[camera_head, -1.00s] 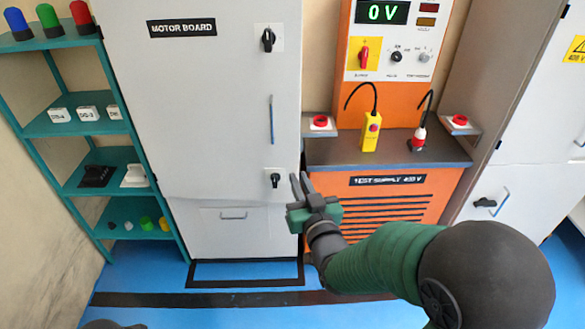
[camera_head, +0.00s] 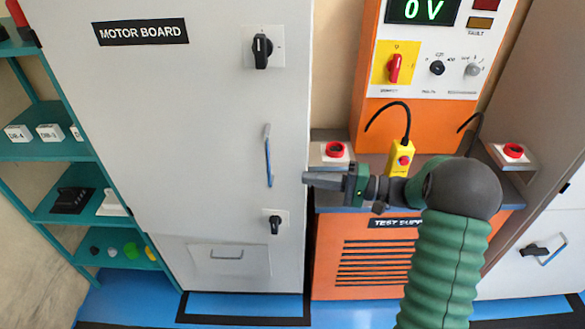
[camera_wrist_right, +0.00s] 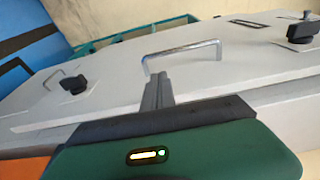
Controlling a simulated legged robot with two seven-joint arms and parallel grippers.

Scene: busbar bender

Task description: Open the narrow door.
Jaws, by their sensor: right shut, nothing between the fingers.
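The grey cabinet door (camera_head: 190,130) labelled MOTOR BOARD looks closed. It has a slim upright bar handle (camera_head: 268,158) near its right edge, between an upper black rotary knob (camera_head: 262,48) and a lower one (camera_head: 275,222). My right gripper (camera_head: 307,181) is shut and empty, pointing left just beyond the door's right edge at about handle height. My left gripper is not in view.
An orange test supply unit (camera_head: 375,262) with a dark worktop stands right of the cabinet, behind my right arm. A yellow pendant (camera_head: 402,158) stands on it. A green shelf rack (camera_head: 60,150) is at the left. Another grey cabinet (camera_head: 525,215) is at the far right.

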